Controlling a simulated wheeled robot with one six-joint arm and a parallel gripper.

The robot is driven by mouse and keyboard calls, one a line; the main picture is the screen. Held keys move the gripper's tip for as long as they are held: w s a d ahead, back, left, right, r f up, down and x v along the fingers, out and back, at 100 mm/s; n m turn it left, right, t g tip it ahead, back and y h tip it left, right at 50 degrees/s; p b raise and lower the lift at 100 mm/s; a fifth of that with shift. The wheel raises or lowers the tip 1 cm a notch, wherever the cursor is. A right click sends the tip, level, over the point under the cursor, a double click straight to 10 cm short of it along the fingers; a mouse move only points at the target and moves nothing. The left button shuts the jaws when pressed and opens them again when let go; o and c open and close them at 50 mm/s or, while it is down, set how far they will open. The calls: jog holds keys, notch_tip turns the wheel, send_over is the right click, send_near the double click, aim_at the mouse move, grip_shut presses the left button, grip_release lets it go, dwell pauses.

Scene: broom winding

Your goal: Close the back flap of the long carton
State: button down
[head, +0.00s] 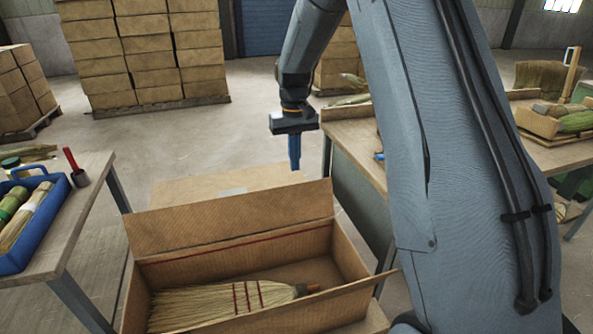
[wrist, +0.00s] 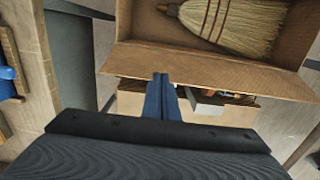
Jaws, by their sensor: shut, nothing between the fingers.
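The long carton (head: 352,262) is open at the top. A straw broom (head: 220,303) lies inside it, its bristles to the left. The broom also shows in the wrist view (wrist: 240,22). The back flap (head: 235,222) stands up from the far long side, leaning outward. In the wrist view the back flap (wrist: 215,75) spans below the carton's opening. My gripper (head: 295,166) has slim blue fingers, pointing down, shut and empty, beyond the flap near its right end. In the wrist view my gripper (wrist: 160,76) overlaps the flap's outer edge; I cannot tell whether they touch.
A right bench (head: 350,135) stands close to my arm. Stacked boxes (head: 145,50) are at the back. Clear floor (head: 180,140) lies beyond the carton.

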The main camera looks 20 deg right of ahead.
jog(key=w+d+f+p, duration=0.1)
jog(key=w+d+p, duration=0.1)
jog(key=w, duration=0.7)
jog(key=s+f+p, duration=0.3)
jog(key=f+p, duration=0.3)
jog(key=f, duration=0.2)
jog(key=shift+s+f, duration=0.2)
jog(key=shift+s, duration=0.15)
jog(key=shift+d, duration=0.15)
